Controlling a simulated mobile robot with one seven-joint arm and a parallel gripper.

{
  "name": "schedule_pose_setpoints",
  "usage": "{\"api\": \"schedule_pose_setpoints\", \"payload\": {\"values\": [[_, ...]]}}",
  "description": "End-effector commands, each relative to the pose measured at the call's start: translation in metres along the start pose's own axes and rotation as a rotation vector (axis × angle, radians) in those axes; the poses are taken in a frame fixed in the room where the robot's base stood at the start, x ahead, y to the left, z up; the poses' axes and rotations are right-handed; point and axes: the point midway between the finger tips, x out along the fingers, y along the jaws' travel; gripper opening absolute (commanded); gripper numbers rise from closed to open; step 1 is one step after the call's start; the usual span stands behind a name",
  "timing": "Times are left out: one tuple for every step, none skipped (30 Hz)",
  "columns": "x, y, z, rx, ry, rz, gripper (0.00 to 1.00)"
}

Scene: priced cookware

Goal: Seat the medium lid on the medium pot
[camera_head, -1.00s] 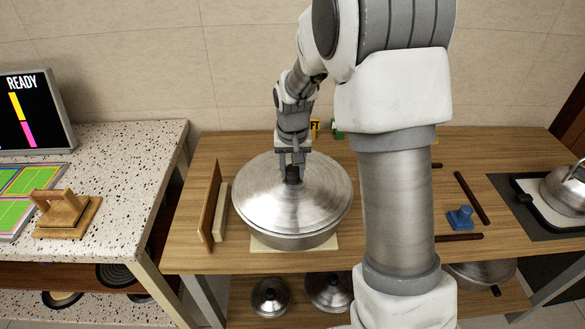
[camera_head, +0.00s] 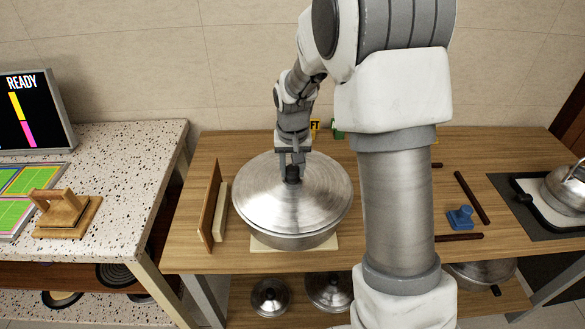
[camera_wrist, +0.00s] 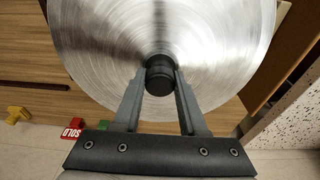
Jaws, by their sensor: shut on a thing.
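The medium lid (camera_head: 318,190) is a brushed steel disc with a black knob (camera_head: 292,174). It lies over the medium pot (camera_head: 292,242), whose steel side shows below the lid's front edge. The lid looks about level; the frames do not show whether its rim is fully down all round. My gripper (camera_head: 292,166) is above the lid, shut on the knob. In the wrist view the two fingers (camera_wrist: 160,85) close on the knob's sides, and the lid (camera_wrist: 215,50) fills the upper part. The pot's inside is hidden.
The pot stands on a pale square board (camera_head: 262,246). An upright wooden panel (camera_head: 209,201) is close on the left. Dark rods (camera_head: 471,197) and a blue object (camera_head: 461,217) lie to the right, near a kettle (camera_head: 568,188). Smaller lidded pots (camera_head: 270,297) are on the shelf below.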

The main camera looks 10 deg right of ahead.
Motion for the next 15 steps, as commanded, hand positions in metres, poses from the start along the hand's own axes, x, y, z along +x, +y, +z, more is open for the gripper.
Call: {"api": "schedule_pose_setpoints", "payload": {"values": [[0.0002, 0.0, -0.0002, 0.0, 0.001, 0.0, 0.0], [0.0007, -0.0001, -0.0001, 0.0, 0.001, 0.0, 0.0], [0.0016, 0.0, 0.0, 0.0, 0.001, 0.0, 0.0], [0.0023, -0.0001, 0.0002, 0.0, 0.001, 0.0, 0.0], [0.0031, -0.0001, 0.0003, 0.0, 0.001, 0.0, 0.0], [0.0042, -0.0001, 0.0005, 0.0, 0.001, 0.0, 0.0], [0.005, -0.0001, 0.0006, 0.0, 0.001, 0.0, 0.0], [0.0057, -0.0001, 0.0007, 0.0, 0.001, 0.0, 0.0], [0.0046, -0.0001, 0.0005, 0.0, 0.001, 0.0, 0.0], [0.0045, -0.0001, 0.0005, 0.0, 0.001, 0.0, 0.0], [0.0045, -0.0001, 0.0005, 0.0, 0.001, 0.0, 0.0], [0.0045, -0.0001, 0.0005, 0.0, 0.001, 0.0, 0.0], [0.0046, -0.0001, 0.0006, 0.0, 0.001, 0.0, 0.0], [0.0046, -0.0001, 0.0006, 0.0, 0.001, 0.0, 0.0], [0.0046, -0.0001, 0.0006, 0.0, 0.0, 0.0, 0.47]]}}
